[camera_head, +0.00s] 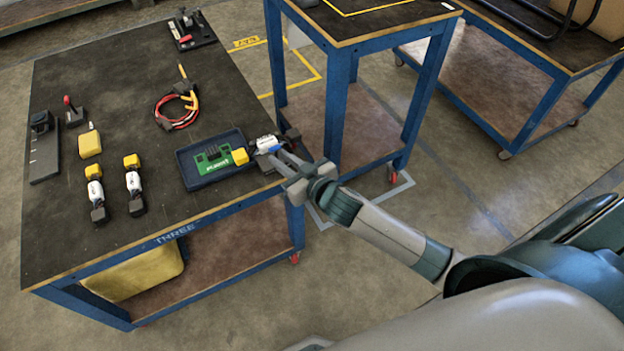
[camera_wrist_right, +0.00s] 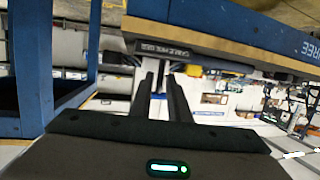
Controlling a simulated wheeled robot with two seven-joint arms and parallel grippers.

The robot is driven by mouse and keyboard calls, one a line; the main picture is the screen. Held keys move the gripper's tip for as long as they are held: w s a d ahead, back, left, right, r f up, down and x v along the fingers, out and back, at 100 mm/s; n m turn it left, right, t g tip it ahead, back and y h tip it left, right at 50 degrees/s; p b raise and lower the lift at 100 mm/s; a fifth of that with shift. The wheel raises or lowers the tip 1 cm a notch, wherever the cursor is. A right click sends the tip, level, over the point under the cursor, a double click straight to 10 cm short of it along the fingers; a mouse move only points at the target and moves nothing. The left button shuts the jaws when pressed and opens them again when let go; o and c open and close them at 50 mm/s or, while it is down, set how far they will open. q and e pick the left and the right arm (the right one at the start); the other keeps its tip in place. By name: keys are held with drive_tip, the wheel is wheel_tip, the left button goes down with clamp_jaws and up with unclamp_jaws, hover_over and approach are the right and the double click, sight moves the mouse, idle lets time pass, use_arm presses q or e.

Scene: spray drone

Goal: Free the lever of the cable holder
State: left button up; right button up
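My right gripper (camera_head: 277,156) is at the near right corner of the table, beside a white, blue and yellow connector piece (camera_head: 266,143). In the right wrist view its two dark fingers (camera_wrist_right: 163,90) stand apart with a narrow gap, and nothing is clearly held. Just beyond the fingertips a dark bar labelled as the cable holder (camera_wrist_right: 178,51) runs along the table edge. A small dark block (camera_head: 291,135) shows by the gripper in the head view; I cannot tell whether it is part of the holder. The holder's lever cannot be made out. My left gripper is out of view.
A dark blue tray (camera_head: 190,180) with a green circuit board (camera_head: 208,160) lies just left of the gripper. Batteries (camera_head: 133,184), a red cable coil (camera_head: 176,122) and a red-knobbed lever device (camera_head: 72,110) are farther left. A second blue-framed table (camera_head: 350,45) stands close behind.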

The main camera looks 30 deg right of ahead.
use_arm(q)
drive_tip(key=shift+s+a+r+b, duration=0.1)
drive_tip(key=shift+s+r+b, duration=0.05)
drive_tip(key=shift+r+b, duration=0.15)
use_arm(e)
drive_tip(key=v, duration=1.6)
drive_tip(key=shift+s, duration=0.2)
drive_tip(key=shift+f, duration=0.1)
